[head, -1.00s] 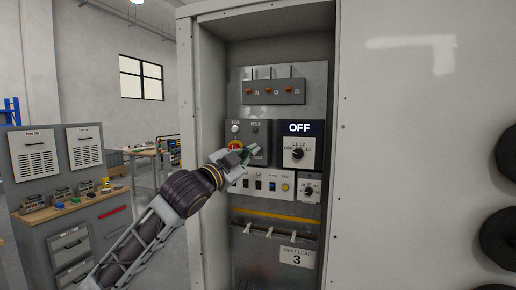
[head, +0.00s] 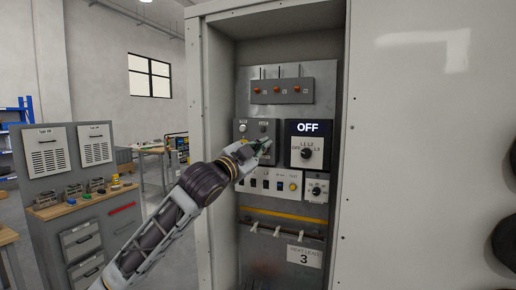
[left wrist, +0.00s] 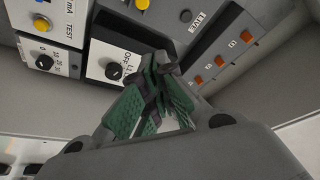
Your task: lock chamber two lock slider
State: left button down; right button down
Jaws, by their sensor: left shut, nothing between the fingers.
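My left gripper (head: 264,147) is shut and empty in front of the grey control plate (head: 244,132) inside the open cabinet. It also shows in the left wrist view (left wrist: 160,70), its green finger pads together near the panels. A grey box (head: 280,85) above carries three orange knobs in a row; the middle knob (head: 280,90) has one on each side. The knobs also show in the left wrist view, the middle one (left wrist: 220,61) included. Their labels are too small to read, and I cannot tell which part is the chamber two lock slider. My right gripper is not in view.
An OFF display (head: 308,127) sits above a black rotary selector (head: 306,153). A white switch strip (head: 268,184) lies below, with a smaller dial (head: 316,191) at its right. The cabinet's side walls bound the space. A workbench (head: 80,203) stands at the left.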

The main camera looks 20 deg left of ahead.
pick_arm(q)
jog(key=p+x, duration=0.2)
jog(key=x, duration=0.5)
jog(key=shift+w+d+r, duration=0.1)
jog(key=shift+w, duration=0.25)
jog(key=shift+a+f+p, duration=0.45)
jog(key=shift+a+f, duration=0.95)
jog(key=shift+f, duration=0.05)
jog(key=shift+a, duration=0.1)
